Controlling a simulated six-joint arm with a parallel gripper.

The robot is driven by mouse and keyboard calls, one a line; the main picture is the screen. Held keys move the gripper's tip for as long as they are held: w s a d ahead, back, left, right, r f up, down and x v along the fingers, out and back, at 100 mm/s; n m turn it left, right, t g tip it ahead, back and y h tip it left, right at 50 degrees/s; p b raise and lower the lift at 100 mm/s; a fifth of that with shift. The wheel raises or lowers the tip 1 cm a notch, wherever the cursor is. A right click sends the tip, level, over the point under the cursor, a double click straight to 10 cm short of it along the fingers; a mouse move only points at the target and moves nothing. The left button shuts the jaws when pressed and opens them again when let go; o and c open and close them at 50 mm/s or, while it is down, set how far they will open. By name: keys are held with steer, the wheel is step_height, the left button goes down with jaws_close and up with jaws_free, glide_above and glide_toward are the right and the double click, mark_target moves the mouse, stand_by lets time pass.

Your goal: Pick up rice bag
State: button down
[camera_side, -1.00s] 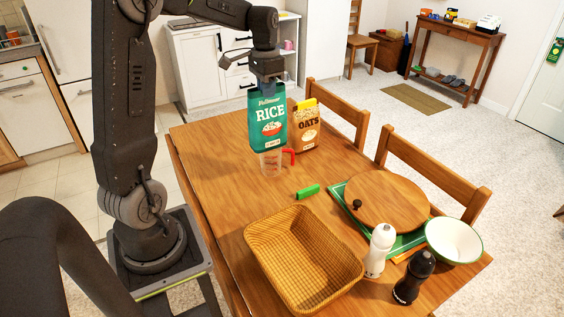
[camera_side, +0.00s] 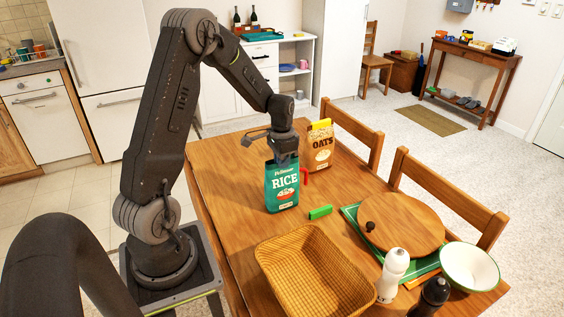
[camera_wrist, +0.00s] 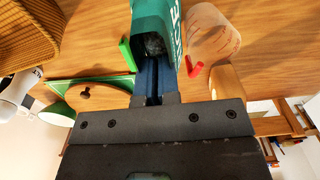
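The green rice bag (camera_side: 282,187), with a white RICE label and a bowl picture, hangs upright under my gripper (camera_side: 284,160) in the side view. My gripper is shut on its top edge. The bag is in front of the measuring cup, and I cannot tell how far its bottom is above the table. In the wrist view, the bag (camera_wrist: 150,22) extends beyond my blue-grey fingers (camera_wrist: 154,78), which pinch its top.
The wicker basket (camera_side: 283,254) stands nearer the camera. The oats bag (camera_side: 319,150), green block (camera_side: 320,212) and red cup handle (camera_side: 304,176) are close. The clear cup (camera_wrist: 207,35) shows in the wrist view. A round wooden board (camera_side: 405,225), shakers and white bowl are at right.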

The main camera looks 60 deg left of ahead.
steer(key=shift+f, duration=0.15)
steer(key=c, duration=1.8)
jaws_free()
steer(key=shift+f, duration=0.1)
steer(key=o, duration=0.5)
steer(key=shift+c, duration=0.2)
